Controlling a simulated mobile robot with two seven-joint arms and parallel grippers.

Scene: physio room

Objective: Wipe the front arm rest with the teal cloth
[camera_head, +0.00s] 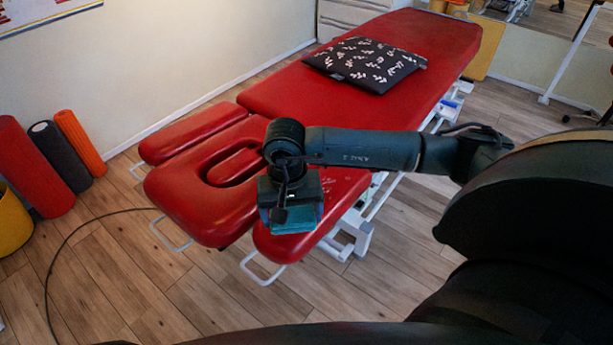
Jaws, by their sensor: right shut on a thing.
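The red front arm rest (285,247) juts from the near side of the massage table's head end. My right gripper (290,210) is over it, pointing down and shut on the teal cloth (293,226). The cloth shows as a teal patch below the gripper, at the arm rest's top surface; whether it presses on the pad I cannot tell. The gripper and my forearm hide part of the arm rest. My left gripper is not in view.
The red massage table (290,95) carries a dark patterned pillow (365,64). The face cradle (190,195) and the far arm rest (185,132) lie left of my gripper. Foam rollers (35,165) stand by the wall. A cable (65,243) lies on the open wooden floor.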

